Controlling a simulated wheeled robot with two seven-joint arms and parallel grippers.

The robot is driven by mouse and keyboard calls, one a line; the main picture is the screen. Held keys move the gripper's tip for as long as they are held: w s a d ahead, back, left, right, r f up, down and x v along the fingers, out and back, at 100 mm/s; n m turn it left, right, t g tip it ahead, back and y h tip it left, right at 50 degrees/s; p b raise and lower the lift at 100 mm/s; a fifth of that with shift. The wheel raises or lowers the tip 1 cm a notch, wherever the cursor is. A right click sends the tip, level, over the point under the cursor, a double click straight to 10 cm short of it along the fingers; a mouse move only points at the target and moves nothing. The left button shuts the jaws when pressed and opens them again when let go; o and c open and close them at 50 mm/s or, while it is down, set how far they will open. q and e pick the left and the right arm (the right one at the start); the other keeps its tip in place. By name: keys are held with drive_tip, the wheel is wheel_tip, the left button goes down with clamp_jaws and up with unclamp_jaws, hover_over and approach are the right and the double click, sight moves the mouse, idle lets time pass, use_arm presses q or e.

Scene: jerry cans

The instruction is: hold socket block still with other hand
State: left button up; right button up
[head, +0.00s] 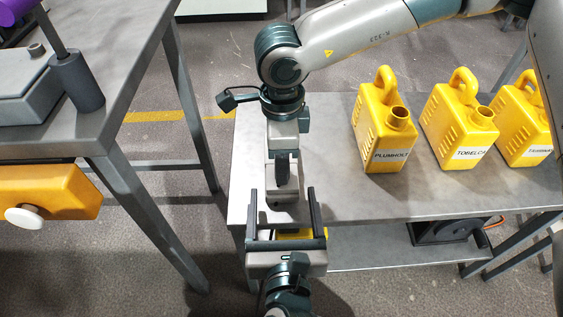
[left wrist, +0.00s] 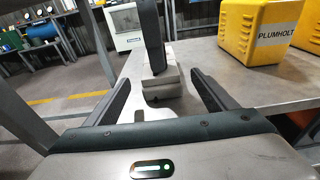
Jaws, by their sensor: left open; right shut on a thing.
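The socket block (head: 272,183) looks like a small pale grey block at the left end of the grey metal table. It also shows in the left wrist view (left wrist: 162,88), ahead of my left gripper. My right gripper (head: 283,157) points down at the block, its dark finger (left wrist: 152,40) upright right over it. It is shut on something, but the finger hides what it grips. My left gripper (head: 284,194) is open, its two dark fingers pointing at the block from the near side. In the left wrist view the block lies beyond and between the fingertips, apparently untouched by them.
Yellow jerry cans stand on the table to the right, labelled PLUMHOLT (head: 384,130) and TOBELCA (head: 455,125), with a third (head: 525,130) partly cut off. A yellow piece (head: 300,233) shows under my left gripper. Another table (head: 110,110) stands left across a gap.

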use_arm(q)
drive_tip(key=shift+w+d+r, duration=0.15)
drive_tip(key=shift+w+r, duration=0.05)
drive_tip(key=shift+w+d+f, duration=0.1)
drive_tip(key=shift+w, duration=0.75)
use_arm(e)
drive_tip(key=shift+d, duration=0.2)
use_arm(q)
drive_tip(key=shift+w+f, duration=0.25)
drive_tip(key=shift+w, duration=1.15)
drive_tip(key=shift+w+f, duration=0.2)
drive_tip(key=shift+w, duration=1.15)
drive_tip(key=shift+w+f, duration=0.25)
drive_tip(key=shift+w, duration=1.15)
drive_tip(key=c, duration=1.1)
drive_tip(key=shift+c, duration=0.8)
drive_tip(key=shift+f, duration=0.15)
